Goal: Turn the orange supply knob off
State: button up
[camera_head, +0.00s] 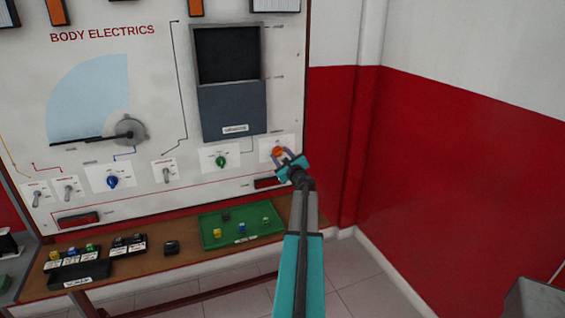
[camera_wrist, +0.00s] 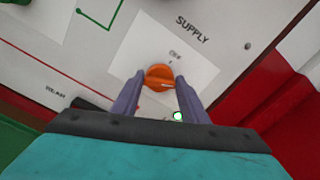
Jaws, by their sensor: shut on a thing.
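The orange supply knob (camera_head: 278,151) is on the lower right of the white "BODY ELECTRICS" panel (camera_head: 120,85). In the wrist view the orange knob (camera_wrist: 159,77) sits on a white label plate under the word "SUPPLY", with small "OFF" lettering beside it and a pale pointer line on its face. My gripper (camera_head: 284,155) reaches the knob from the lower right. In the wrist view its two grey-purple fingers (camera_wrist: 158,90) are on either side of the knob, shut on it. The fingers hide part of the label plate.
A green knob (camera_head: 221,161), a blue knob (camera_head: 112,181) and several toggle switches line the panel to the left. Below is a wooden shelf with a green tray (camera_head: 258,234) and black blocks (camera_head: 75,262). A red-and-white wall (camera_head: 460,160) stands to the right.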

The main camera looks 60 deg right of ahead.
jog(key=shift+s+f+n+b, duration=0.1)
jog(key=shift+f+n+b, duration=0.1)
jog(key=shift+n+b, duration=1.25)
jog(key=shift+s+f+n+b, duration=0.15)
jog(key=shift+n+b, duration=0.5)
jog(key=shift+b, duration=1.45)
jog(key=n+b, duration=0.3)
jog(key=b, duration=0.2)
jog(key=shift+w+f+b, duration=0.15)
jog(key=shift+b, duration=0.15)
jog(key=n+b, duration=0.5)
jog(key=b, duration=0.2)
jog(key=shift+a+b, duration=0.1)
jog(key=shift+b, duration=0.25)
jog(key=shift+n, duration=0.5)
jog(key=o, duration=1.1)
jog(key=shift+w+r, duration=0.1)
jog(key=shift+r, duration=0.15)
jog(key=shift+c, duration=0.2)
jog(key=shift+a, duration=0.1)
jog(key=v, duration=1.3)
jog(key=shift+s+a, duration=0.2)
jog(key=shift+s, duration=0.15)
